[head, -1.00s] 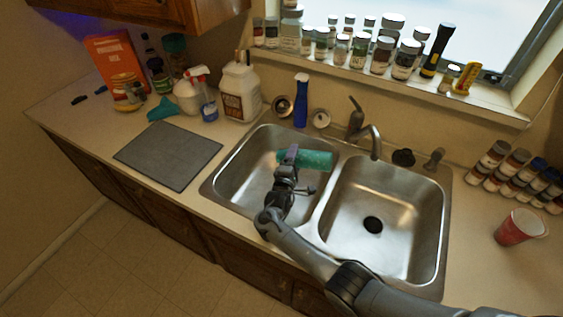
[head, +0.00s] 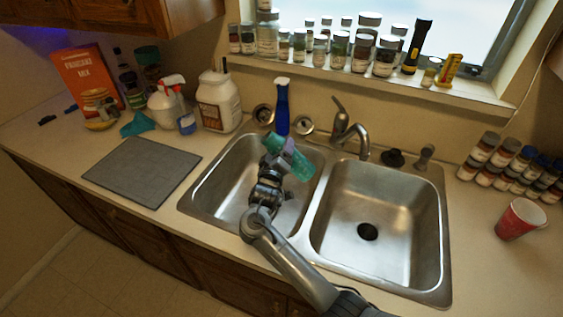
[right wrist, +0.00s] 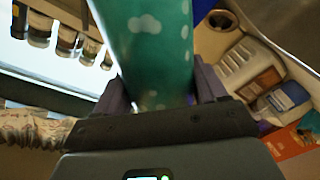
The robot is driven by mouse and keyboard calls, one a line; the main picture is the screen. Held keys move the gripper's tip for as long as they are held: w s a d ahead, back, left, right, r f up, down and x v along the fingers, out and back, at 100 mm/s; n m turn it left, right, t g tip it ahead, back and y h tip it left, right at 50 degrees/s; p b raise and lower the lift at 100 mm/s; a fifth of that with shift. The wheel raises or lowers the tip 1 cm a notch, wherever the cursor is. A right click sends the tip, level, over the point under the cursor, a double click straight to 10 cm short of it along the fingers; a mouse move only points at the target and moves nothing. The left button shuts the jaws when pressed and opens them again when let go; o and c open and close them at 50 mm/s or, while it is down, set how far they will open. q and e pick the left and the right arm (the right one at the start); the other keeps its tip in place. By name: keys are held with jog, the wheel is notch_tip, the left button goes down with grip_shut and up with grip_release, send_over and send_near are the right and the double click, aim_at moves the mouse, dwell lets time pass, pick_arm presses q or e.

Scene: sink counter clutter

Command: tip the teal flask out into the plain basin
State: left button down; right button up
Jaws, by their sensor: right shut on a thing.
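The teal flask (head: 300,166) is held above the left sink basin (head: 222,183). It is tilted, with its right end lower than its left end. In the right wrist view the flask (right wrist: 158,40) is teal with pale cloud-like spots and sits between the two purple fingers. My right gripper (head: 286,150) is shut on the flask's middle; it also shows in the right wrist view (right wrist: 162,90). The right basin (head: 395,225) has a dark drain; no drain shows in the left one. No liquid is visible. My left gripper is out of view.
The faucet (head: 350,132) rises behind the divider. A grey mat (head: 142,172) lies left of the sink. A red cup (head: 520,219) and stacked jars (head: 503,160) are at right.

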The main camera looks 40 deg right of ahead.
aim_at(267, 148)
jog(key=shift+w+a+r+m+b, duration=0.15)
jog(key=shift+r+m, duration=0.15)
jog(key=shift+m, duration=0.25)
jog(key=shift+w+a+r+m+b, duration=0.15)
jog(key=shift+r+m, duration=0.15)
jog(key=shift+m, duration=0.25)
jog(key=m+b, duration=0.1)
jog(key=w+m+b, duration=0.1)
jog(key=m, duration=0.1)
jog(key=a+m+b, duration=0.1)
jog(key=shift+w+a+m, duration=0.1)
jog(key=shift+w+m, duration=0.2)
jog(key=shift+w+a+m+b, duration=0.2)
jog(key=shift+w+m+b, duration=0.1)
jog(key=shift+m+b, duration=0.65)
jog(key=shift+w+a+m+b, duration=0.15)
jog(key=shift+m+b, duration=0.2)
jog(key=shift+b, duration=0.05)
